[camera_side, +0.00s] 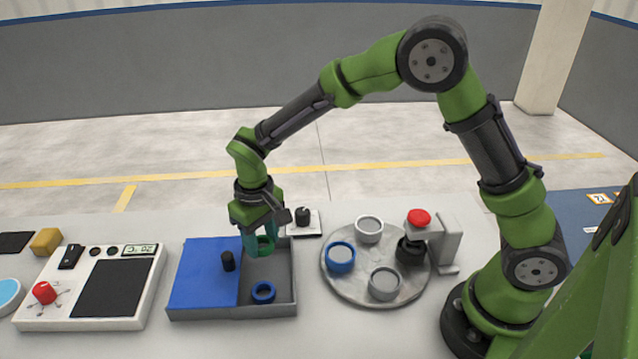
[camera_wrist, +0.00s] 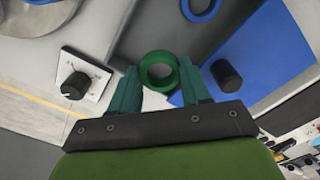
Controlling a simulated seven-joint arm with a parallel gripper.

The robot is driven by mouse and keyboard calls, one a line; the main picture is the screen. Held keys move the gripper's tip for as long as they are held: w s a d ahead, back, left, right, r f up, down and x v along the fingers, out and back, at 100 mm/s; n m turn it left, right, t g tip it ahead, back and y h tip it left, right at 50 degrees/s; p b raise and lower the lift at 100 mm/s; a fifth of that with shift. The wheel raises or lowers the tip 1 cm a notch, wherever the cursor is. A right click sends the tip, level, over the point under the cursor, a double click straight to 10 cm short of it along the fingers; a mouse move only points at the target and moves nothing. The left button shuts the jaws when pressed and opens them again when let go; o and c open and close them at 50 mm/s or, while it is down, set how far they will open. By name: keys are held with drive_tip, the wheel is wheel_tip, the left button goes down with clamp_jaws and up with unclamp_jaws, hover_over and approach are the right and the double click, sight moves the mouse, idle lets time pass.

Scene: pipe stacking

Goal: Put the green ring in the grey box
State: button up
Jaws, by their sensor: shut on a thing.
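The green ring (camera_side: 262,252) is held between the fingers of my gripper (camera_side: 261,236), above the open right part of the grey box (camera_side: 265,311). In the wrist view the green ring (camera_wrist: 159,56) sits between the two teal fingertips of my gripper (camera_wrist: 158,70), its hole facing the camera. The grey box floor (camera_wrist: 150,30) shows beyond it. A blue ring (camera_side: 263,299) lies inside the box near the front wall; it also shows at the top of the wrist view (camera_wrist: 204,17). The exact height of the green ring above the floor is hard to tell.
A blue lid (camera_side: 205,270) with a black knob (camera_side: 228,261) covers the box's left part. A round plate (camera_side: 345,293) with several rings stands to the right. A black dial (camera_side: 302,216) is behind the box. A white panel (camera_side: 60,317) lies at left.

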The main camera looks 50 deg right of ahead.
sight(265, 264)
drive_tip(key=shift+f, duration=2.2)
drive_tip(key=shift+f, duration=0.15)
drive_tip(key=o, duration=0.7)
drive_tip(key=shift+o, duration=0.2)
